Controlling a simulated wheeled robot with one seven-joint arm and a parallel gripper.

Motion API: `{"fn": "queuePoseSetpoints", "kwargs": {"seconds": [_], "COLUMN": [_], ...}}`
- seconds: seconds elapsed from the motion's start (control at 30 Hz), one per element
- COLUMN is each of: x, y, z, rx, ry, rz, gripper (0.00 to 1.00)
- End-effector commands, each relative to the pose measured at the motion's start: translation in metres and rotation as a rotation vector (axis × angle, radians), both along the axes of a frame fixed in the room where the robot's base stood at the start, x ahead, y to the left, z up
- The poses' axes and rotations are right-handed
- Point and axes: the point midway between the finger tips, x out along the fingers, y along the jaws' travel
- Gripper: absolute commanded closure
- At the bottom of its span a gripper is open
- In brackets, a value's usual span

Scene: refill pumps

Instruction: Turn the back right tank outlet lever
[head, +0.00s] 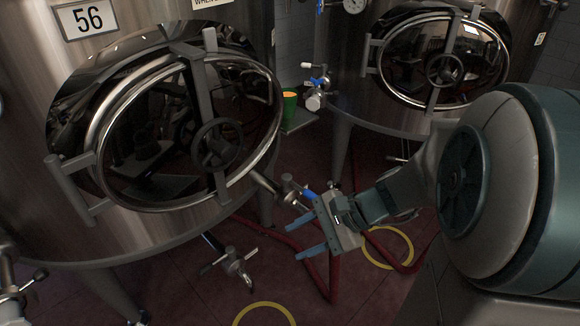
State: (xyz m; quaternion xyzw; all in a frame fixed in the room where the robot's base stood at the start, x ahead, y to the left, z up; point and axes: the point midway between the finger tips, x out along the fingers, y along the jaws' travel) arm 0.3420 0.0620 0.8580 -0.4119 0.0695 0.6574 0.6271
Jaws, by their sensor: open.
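The back right steel tank (350,100) stands behind the nearer tank marked 56. A valve (314,100) with a small blue lever (318,80) sticks out at its left side. Another valve (290,187) with a blue lever (308,195) is at the lower right of the near tank, just beyond my gripper in the picture. My gripper (299,238) is open, its two blue-grey fingers pointing left, with nothing visible between them. It appears apart from both levers; its depth relative to the nearer lever is hard to tell.
The near tank (40,120) fills the left, with a pipe valve (232,265) below it. Red hoses (333,275) and yellow rings (388,248) lie on the dark red floor. A green cup (289,107) stands between the tanks.

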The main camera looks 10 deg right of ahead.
Motion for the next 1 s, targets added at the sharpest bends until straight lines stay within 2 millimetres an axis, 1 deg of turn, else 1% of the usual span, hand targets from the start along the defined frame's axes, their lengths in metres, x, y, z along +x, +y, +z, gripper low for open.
{"fn": "queuePoseSetpoints", "kwargs": {"seconds": [0.03, 0.13, 0.2, 0.27, 0.3, 0.4, 0.5, 0.6, 0.67, 0.77, 0.87, 1.0], "x": [0.014, 0.044, 0.065, 0.081, 0.09, 0.107, 0.117, 0.123, 0.126, 0.133, 0.146, 0.17], "y": [-0.005, -0.02, -0.037, -0.054, -0.067, -0.096, -0.119, -0.132, -0.134, -0.13, -0.12, -0.102], "z": [-0.031, -0.054, -0.068, -0.08, -0.087, -0.101, -0.11, -0.114, -0.114, -0.114, -0.114, -0.115], "rx": [0.099, 0.294, 0.427, 0.532, 0.597, 0.73, 0.821, 0.871, 0.885, 0.889, 0.888, 0.888], "ry": [0.041, 0.093, 0.12, 0.132, 0.139, 0.142, 0.139, 0.133, 0.132, 0.131, 0.132, 0.132], "rz": [-0.104, -0.307, -0.445, -0.556, -0.622, -0.762, -0.857, -0.909, -0.922, -0.926, -0.922, -0.921], "gripper": [0.57, 0.57, 0.57, 0.57, 0.57, 0.57, 0.57, 0.57, 0.57, 0.57, 0.57, 0.57]}}
